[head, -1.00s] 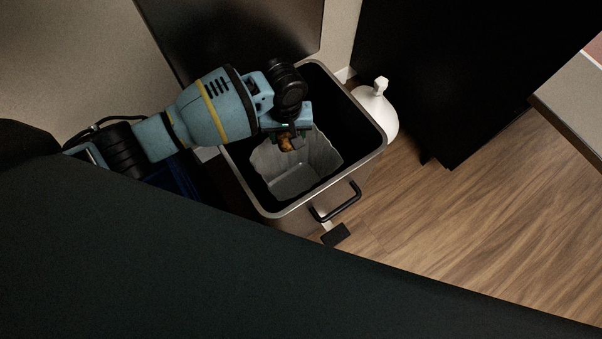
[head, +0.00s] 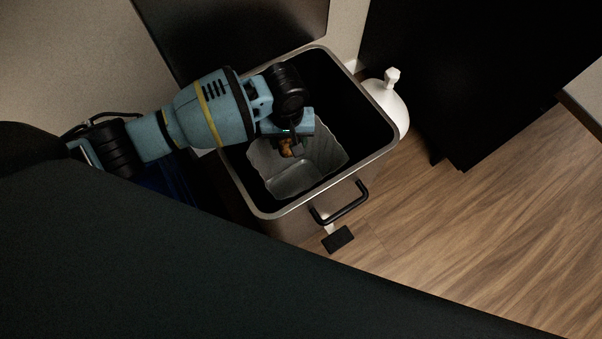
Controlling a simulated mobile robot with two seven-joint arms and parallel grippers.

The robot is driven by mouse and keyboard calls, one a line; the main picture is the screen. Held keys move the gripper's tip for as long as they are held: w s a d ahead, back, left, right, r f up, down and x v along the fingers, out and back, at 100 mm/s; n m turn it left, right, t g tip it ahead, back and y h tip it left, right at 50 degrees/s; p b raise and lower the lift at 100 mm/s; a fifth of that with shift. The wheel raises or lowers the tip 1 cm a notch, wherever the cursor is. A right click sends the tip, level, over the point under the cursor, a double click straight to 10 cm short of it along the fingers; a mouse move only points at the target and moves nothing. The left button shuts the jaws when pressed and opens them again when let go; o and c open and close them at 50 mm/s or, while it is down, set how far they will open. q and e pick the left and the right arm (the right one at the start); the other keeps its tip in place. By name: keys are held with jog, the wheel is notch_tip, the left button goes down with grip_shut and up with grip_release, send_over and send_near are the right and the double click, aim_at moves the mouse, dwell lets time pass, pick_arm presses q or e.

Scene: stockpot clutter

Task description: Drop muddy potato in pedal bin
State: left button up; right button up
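The pedal bin (head: 252,203) stands open on the floor, with a grey liner (head: 325,165) inside, a black handle and a black pedal (head: 338,239) at its front. My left gripper (head: 291,152) points down over the bin's opening. It appears shut on the brown muddy potato (head: 287,147), which is partly hidden by the gripper. The potato is above the liner, within the rim as seen from here. My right gripper is not in view.
A white rounded container (head: 388,102) stands against the bin's right side. A tall black cabinet (head: 460,70) is behind it. The raised dark lid (head: 235,40) is at the back. Wooden floor at the right is clear.

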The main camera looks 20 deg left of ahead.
pick_arm(q)
jog(key=shift+r, duration=0.1)
jog(key=o, duration=1.1)
jog(key=shift+o, duration=0.2)
jog(key=shift+r, duration=0.15)
notch_tip(320, 180, up, 6)
jog(key=p, duration=0.3)
jog(key=shift+r, duration=0.15)
jog(key=shift+r+p, duration=0.4)
jog(key=shift+r, duration=0.15)
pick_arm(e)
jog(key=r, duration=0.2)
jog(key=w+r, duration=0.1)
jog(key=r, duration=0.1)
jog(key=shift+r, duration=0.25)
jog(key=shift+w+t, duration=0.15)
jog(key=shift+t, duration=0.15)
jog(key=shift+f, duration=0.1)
